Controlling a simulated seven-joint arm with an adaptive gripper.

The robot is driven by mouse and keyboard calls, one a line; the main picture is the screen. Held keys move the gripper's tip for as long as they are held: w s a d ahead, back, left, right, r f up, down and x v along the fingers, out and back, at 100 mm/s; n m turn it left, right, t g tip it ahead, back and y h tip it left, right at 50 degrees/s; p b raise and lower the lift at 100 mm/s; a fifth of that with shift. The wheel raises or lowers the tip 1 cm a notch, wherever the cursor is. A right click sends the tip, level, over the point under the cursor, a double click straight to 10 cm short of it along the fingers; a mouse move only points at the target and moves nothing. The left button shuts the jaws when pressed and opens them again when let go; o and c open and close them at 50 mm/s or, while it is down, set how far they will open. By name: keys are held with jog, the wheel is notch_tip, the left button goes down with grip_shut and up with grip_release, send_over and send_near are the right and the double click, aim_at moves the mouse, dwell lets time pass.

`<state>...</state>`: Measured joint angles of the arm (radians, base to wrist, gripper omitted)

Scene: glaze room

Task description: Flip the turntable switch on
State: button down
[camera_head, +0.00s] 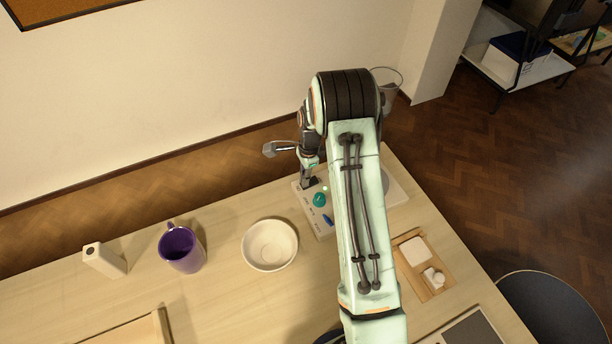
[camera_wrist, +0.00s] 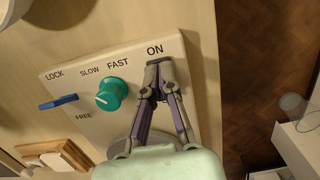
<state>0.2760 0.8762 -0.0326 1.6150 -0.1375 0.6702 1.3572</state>
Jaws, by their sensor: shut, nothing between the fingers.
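The control panel (camera_head: 322,222) is a pale box on the table, partly hidden by my arm. In the wrist view the panel (camera_wrist: 75,78) carries a blue lever (camera_wrist: 58,102) between LOCK and FREE, a teal knob (camera_wrist: 111,94) marked SLOW and FAST, and an ON label at its right end. My gripper (camera_wrist: 159,68) is shut and empty, with its tips just below the ON label. The tips cover the switch's place, so I cannot tell the switch's position or whether they touch it. In the head view my gripper (camera_head: 310,184) points down at the panel's far end.
A white bowl (camera_head: 270,245), a purple mug (camera_head: 181,249) and a white block (camera_head: 104,260) stand left of the panel. A wooden tray (camera_head: 411,241) with white pieces lies right of my arm. Bare table lies between bowl and panel.

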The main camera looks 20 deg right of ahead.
jog(key=shift+d, duration=0.25)
jog(key=shift+d+r, duration=0.2)
jog(key=shift+d, duration=0.4)
jog(key=shift+r, duration=0.1)
notch_tip(320, 180, up, 14)
jog(key=a, duration=0.2)
jog(key=shift+f, duration=0.2)
